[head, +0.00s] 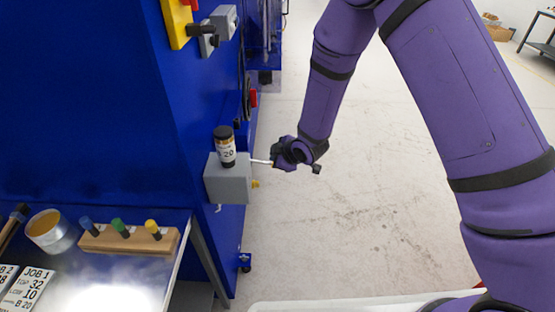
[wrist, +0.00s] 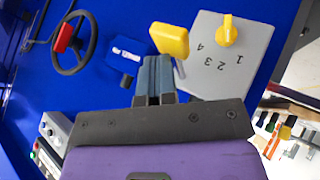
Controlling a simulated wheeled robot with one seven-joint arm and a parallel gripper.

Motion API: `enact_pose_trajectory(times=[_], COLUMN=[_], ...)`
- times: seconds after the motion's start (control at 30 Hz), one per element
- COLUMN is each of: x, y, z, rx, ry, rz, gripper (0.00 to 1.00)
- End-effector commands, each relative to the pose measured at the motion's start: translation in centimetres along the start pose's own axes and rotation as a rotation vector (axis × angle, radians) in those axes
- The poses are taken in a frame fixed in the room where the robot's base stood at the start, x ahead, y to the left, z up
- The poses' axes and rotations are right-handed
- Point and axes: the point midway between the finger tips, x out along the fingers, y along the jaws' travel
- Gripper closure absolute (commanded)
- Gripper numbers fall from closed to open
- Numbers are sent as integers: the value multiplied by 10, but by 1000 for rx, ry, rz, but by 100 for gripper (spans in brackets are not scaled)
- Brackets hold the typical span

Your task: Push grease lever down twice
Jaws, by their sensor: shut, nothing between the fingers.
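The grease lever (head: 261,162) is a thin pale rod sticking out to the right from a grey box (head: 228,183) on the blue machine. My gripper (head: 278,153) is at its outer end and hides that end in the head view. In the wrist view the lever shows a yellow grip (wrist: 169,39) on a short metal rod beside the box's grey face (wrist: 235,70). My gripper (wrist: 155,65) is shut and empty, its tips right at the grip's edge; I cannot tell whether they touch. A dark-capped bottle (head: 226,150) stands upright on the box.
A yellow dial knob (wrist: 228,31) with numbers sits on the box's face. A handwheel (wrist: 75,45) with a red knob is on the machine. A table (head: 183,222) at the lower left holds a wooden block (head: 130,238) with coloured-handled tools.

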Motion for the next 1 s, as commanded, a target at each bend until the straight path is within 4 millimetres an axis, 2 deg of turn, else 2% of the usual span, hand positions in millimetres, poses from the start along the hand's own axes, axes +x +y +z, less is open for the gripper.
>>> enact_pose_trajectory(times=[0.5, 1.0], x=[-19, -25], y=[14, 19], z=[-14, -19], rx=[0, 0], ry=[1, 3], rz=[1, 2], gripper=[100, 100])
